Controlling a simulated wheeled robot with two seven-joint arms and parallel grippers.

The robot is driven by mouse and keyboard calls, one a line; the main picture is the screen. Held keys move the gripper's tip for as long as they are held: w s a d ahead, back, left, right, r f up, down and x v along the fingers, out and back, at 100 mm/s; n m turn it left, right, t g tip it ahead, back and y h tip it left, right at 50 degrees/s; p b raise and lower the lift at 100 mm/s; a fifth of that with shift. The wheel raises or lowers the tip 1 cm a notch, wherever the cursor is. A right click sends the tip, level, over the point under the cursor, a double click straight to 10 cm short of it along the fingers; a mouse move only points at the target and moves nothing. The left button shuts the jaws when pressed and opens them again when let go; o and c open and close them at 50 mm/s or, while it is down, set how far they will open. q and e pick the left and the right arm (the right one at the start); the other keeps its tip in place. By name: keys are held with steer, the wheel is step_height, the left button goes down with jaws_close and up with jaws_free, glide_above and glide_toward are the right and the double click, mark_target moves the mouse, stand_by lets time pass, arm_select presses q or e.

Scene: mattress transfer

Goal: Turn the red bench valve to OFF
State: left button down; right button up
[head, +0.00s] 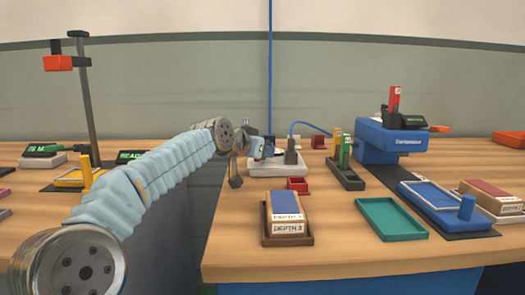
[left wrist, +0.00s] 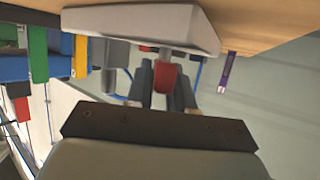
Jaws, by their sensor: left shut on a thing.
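The bench valve has a pale base (head: 272,170) on the near left part of the right-hand bench. In the left wrist view, the pale base (left wrist: 150,22) is at the top, with the red valve handle (left wrist: 165,77) below it between my fingers. My left gripper (head: 262,150) reaches over the base from the left; in the left wrist view its fingers (left wrist: 165,90) are closed around the red handle. In the head view the handle is hidden by the gripper, and I cannot read any OFF mark. My right gripper is not in view.
A small red tray (head: 297,186) and a tray of DEPTH boxes (head: 288,240) stand near the valve. A green tray (head: 391,218), a black holder with coloured pieces (head: 346,176) and a blue machine (head: 385,143) are farther right. A gap separates the two benches.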

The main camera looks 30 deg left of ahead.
arm_select(q)
steer(key=shift+d+r+n+y, duration=0.2)
steer(key=shift+n+y, duration=0.3)
steer(key=shift+y, duration=0.1)
steer(key=shift+f+n+y+b, duration=0.2)
steer(key=shift+n+y+b, duration=0.15)
steer(key=shift+n+y, duration=0.65)
steer(key=n+g+y+b, duration=0.1)
steer(key=n+y+b, duration=0.1)
steer(key=shift+f+y, duration=0.15)
steer(key=shift+y, duration=0.15)
steer(key=shift+a+n+g+y+b, duration=0.15)
steer(key=shift+n+g+y+b, duration=0.35)
steer(key=shift+n+y+b, duration=0.45)
steer(key=c, duration=1.1)
jaws_free()
steer(key=shift+r, duration=0.2)
